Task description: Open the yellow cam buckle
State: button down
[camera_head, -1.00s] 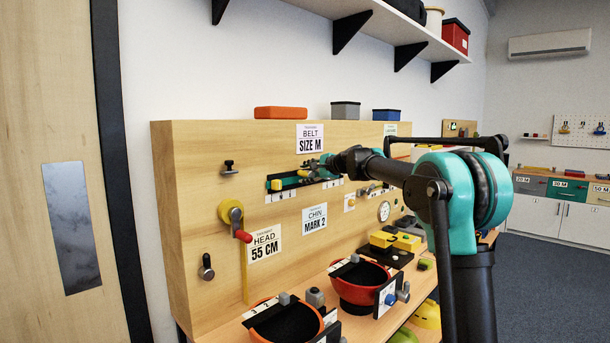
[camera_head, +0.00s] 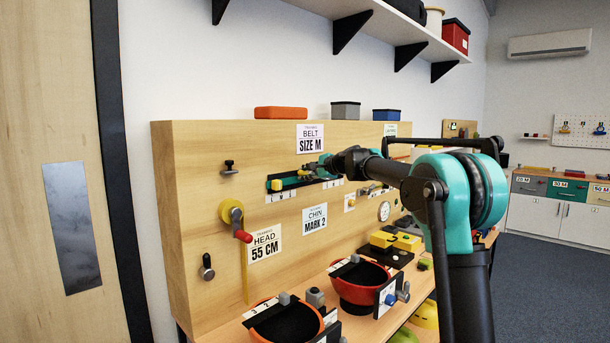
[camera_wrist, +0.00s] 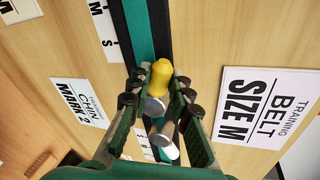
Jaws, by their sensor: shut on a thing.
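The yellow cam buckle (camera_wrist: 161,74) shows in the wrist view as a rounded yellow piece between my fingertips, over the green and black belt strap (camera_wrist: 138,35). My gripper (camera_wrist: 156,88) is shut on this yellow piece. Grey round-ended cylinders (camera_wrist: 168,148) sit just below it between the fingers. The fingers and cylinders hide the rest of the buckle.
A yellow tape reel with a red handle (camera_head: 233,214) is lower left on the board. The "CHIN MARK 2" sign (camera_head: 314,218) is below the belt. Red helmets (camera_head: 362,291) stand on the bench below. Boxes (camera_head: 345,110) rest on the board's top edge.

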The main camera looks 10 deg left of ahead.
jog(key=shift+w+d+r+m+g+y, duration=0.45)
jog(key=shift+w+m+g+y, duration=0.2)
jog(key=shift+m, duration=1.1)
jog(key=shift+w+d+r+m+g+y, duration=0.4)
jog(key=shift+w+d+m+g+y, duration=0.25)
jog(key=shift+m, duration=1.05)
jog(key=shift+w+d+r+m+g+y, duration=0.4)
jog(key=shift+m+y, duration=0.3)
jog(key=shift+m, duration=1.05)
jog(key=shift+a, duration=0.1)
jog(key=c, duration=1.4)
grip_release()
jog(key=shift+w, duration=0.1)
jog(key=shift+o, duration=0.2)
